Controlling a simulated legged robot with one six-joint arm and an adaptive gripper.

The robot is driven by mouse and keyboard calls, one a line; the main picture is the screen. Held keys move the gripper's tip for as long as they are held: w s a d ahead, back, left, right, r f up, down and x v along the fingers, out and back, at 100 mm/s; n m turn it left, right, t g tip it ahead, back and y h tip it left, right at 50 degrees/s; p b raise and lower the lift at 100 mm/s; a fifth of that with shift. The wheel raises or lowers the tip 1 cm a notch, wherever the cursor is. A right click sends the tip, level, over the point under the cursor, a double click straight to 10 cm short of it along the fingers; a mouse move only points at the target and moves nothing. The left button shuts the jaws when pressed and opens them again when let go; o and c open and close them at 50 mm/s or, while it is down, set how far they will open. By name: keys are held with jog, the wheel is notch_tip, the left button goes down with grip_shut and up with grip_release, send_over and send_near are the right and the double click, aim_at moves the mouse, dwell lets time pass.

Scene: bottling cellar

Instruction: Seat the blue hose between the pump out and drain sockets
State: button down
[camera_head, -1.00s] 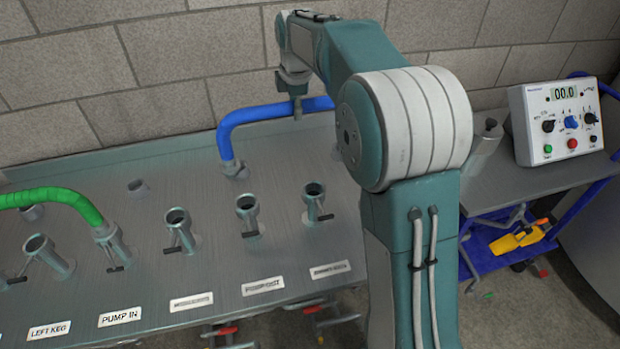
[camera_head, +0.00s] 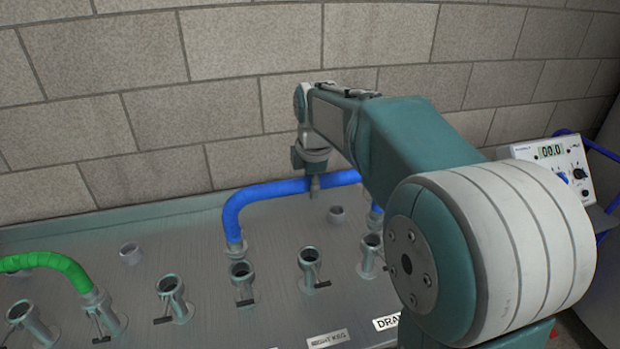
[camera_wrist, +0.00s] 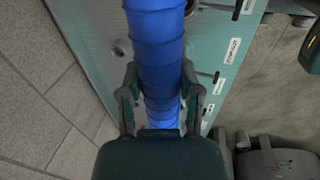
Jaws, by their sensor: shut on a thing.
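The blue hose (camera_head: 262,193) is an upturned arch with downturned ends. My gripper (camera_head: 314,186) is shut on its top span; in the wrist view the jaws (camera_wrist: 160,100) sit on both sides of it. The hose's left end shows just behind and above the pump out socket (camera_head: 243,272), with a small gap in the picture. Its right end shows just behind the drain socket (camera_head: 372,243), partly hidden by my arm. I cannot tell the height of either end above the deck. The right keg socket (camera_head: 310,258) stands between them.
A green hose (camera_head: 50,262) arches at the left, ending at the pump in socket (camera_head: 101,310). Another socket (camera_head: 172,290) stands beside it. Short stubs (camera_head: 131,253) rise at the back of the deck. A brick wall (camera_head: 140,120) stands behind. A control box (camera_head: 555,160) is at right.

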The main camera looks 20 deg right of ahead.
jog(key=s+x, duration=0.1)
jog(key=x, duration=0.5)
jog(key=shift+f, duration=0.25)
dwell(0.5)
jog(key=shift+s+f, duration=0.1)
jog(key=shift+f, duration=0.2)
dwell(1.0)
jog(key=shift+c, duration=1)
grip_release()
jog(key=shift+f, duration=0.1)
